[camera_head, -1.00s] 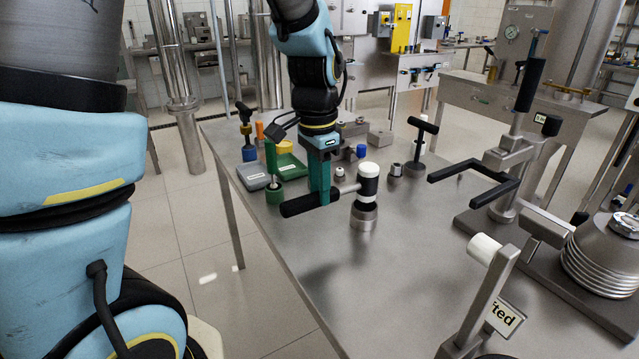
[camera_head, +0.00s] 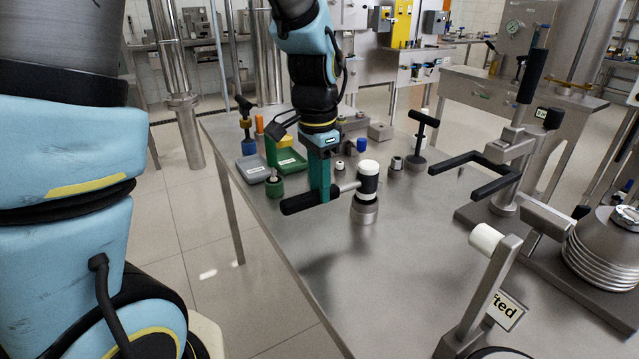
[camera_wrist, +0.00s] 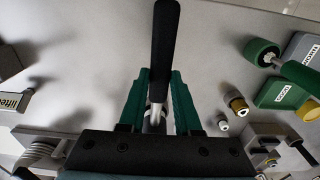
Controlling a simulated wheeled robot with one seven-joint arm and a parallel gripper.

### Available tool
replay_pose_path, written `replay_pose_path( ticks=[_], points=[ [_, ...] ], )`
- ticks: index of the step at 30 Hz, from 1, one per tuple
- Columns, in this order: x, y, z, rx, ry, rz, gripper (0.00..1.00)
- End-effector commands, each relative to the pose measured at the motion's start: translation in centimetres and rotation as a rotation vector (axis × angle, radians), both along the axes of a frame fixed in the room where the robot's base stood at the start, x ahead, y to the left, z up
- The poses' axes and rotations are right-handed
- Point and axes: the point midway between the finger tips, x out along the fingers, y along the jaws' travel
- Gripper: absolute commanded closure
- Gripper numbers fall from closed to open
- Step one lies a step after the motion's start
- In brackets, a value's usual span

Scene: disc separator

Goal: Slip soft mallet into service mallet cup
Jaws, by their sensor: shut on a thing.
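The soft mallet has a black handle (camera_head: 303,204), a thin metal shaft and a white head with a black band (camera_head: 368,183). It lies sideways, with its head upright at the right end. The head stands over the round metal cup (camera_head: 364,213), with its lower end at the cup's rim; I cannot tell how deep it sits. My gripper (camera_head: 322,203) points down and is shut on the mallet near where handle and shaft meet. The wrist view shows the black handle (camera_wrist: 165,55) running away between the green fingers (camera_wrist: 159,100); the head is mostly hidden there.
A black T-handled tool (camera_head: 421,135) stands behind right. Green and grey trays (camera_head: 253,170) and small parts lie at the back left. A metal stand with a black fork (camera_head: 480,175) and a disc stack (camera_head: 602,255) stand at right. A white-tipped lever (camera_head: 487,240) is in front. The table's front middle is clear.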

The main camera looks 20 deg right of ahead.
Motion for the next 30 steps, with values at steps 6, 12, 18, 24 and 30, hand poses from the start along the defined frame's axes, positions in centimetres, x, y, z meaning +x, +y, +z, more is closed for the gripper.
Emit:
replay_pose_path(
  ticks=[6, 12, 18, 24, 30],
  points=[
    [0.0, 0.0, -0.6, -0.001, -0.001, 0.0, 1.0],
    [0.0, 0.0, -0.6, -0.001, -0.001, 0.0, 1.0],
    [0.0, 0.0, -1.2, -0.001, -0.001, 0.0, 1.0],
    [0.0, 0.0, -1.7, -0.001, -0.001, 0.0, 1.0],
    [0.1, 0.0, -2.3, -0.001, -0.001, 0.0, 1.0]
  ],
)
